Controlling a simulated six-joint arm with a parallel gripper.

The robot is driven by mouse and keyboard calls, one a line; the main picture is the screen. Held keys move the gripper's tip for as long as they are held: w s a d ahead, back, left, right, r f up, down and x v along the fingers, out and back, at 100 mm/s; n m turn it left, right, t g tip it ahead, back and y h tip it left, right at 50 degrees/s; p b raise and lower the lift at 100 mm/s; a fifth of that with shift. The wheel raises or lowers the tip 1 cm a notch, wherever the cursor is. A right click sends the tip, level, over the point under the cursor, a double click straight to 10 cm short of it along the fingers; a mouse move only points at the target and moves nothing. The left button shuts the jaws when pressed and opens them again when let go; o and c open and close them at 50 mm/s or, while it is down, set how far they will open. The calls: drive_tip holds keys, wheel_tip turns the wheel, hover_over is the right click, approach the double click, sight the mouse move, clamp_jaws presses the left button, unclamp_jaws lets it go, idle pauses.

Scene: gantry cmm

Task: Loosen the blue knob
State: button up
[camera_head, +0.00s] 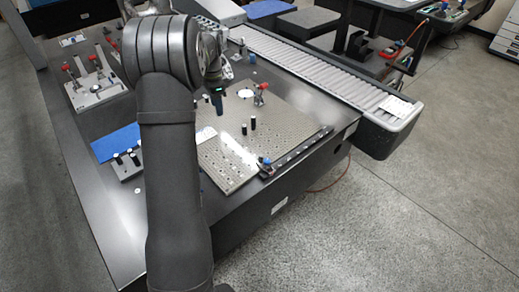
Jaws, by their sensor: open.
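A small blue knob (266,161) shows at the near right corner of the perforated metal plate (225,165), on a dark rail along the plate's edge, with a bit of red beside it. It is too small to tell its exact shape or how it is turned. My gripper (217,106) hangs over the far left part of the plate, up and to the left of the knob and clear of it. It is small and partly hidden behind my arm; its jaws are open and I see nothing between them.
A red-handled clamp (260,94) and short dark posts (248,126) stand on the plate. A roller conveyor (320,75) runs along the right. The table's near end is bare.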

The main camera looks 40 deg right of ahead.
sight(267, 160)
drive_tip(key=s+d+f+m, duration=0.1)
drive_tip(key=s+d+m, duration=0.25)
drive_tip(key=s, duration=0.55)
drive_tip(key=s+d+m, duration=0.3)
drive_tip(key=s+d, duration=0.1)
drive_tip(key=s, duration=0.5)
drive_tip(key=f, duration=1.7)
drive_tip(key=shift+w+d+f, duration=0.2)
drive_tip(key=shift+w+d, duration=0.05)
drive_tip(key=shift+w, duration=0.05)
